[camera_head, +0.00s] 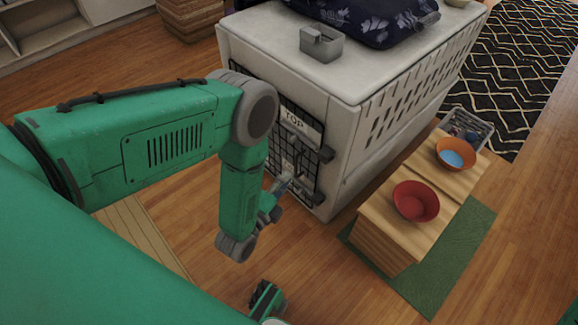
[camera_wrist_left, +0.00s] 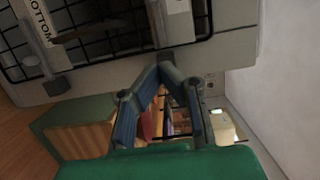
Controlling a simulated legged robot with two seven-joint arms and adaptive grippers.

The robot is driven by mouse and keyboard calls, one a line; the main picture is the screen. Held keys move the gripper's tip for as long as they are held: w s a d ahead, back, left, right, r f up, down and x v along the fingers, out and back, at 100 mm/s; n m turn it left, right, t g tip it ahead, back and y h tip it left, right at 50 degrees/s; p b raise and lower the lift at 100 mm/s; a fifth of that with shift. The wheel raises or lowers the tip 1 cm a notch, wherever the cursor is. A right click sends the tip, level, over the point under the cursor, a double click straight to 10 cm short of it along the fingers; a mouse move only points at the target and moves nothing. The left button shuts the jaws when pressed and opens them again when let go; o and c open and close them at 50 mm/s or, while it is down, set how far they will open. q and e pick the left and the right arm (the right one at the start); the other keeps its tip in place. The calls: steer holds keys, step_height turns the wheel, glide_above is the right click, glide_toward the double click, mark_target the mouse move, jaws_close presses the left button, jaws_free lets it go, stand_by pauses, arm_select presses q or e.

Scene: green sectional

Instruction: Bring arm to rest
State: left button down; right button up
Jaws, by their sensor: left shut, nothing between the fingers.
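My left arm (camera_head: 150,140) comes in from the left, bends at the elbow and hangs its forearm down in front of the pet crate. My left gripper (camera_head: 284,186) points up toward the crate's wire door in the head view. In the wrist view my left gripper (camera_wrist_left: 166,62) has its fingertips together with nothing between them, close to the crate's front. I cannot tell whether the fingertips touch the crate.
The white pet crate (camera_head: 340,80) has a dark wire door (camera_head: 295,150), which looks shut. A grey box and a dark patterned cushion lie on top. A wooden stand (camera_head: 385,235) with a red bowl (camera_head: 415,201) and an orange bowl (camera_head: 455,154) stands right of it on a green mat (camera_head: 440,275).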

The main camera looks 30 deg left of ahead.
arm_select(q)
steer(key=s+a+r+n+g+y, duration=0.1)
steer(key=s+a+n+g, duration=0.2)
steer(key=s+n+g, duration=0.75)
steer(key=s+a+r+n+g+y, duration=0.1)
steer(key=s+a+n+g, duration=0.2)
steer(key=s+n+g, duration=0.8)
step_height(320, 180, up, 12)
steer(key=s+m+t+p, duration=0.3)
steer(key=t+p, duration=0.1)
steer(key=p, duration=0.8)
arm_select(e)
step_height(320, 180, up, 12)
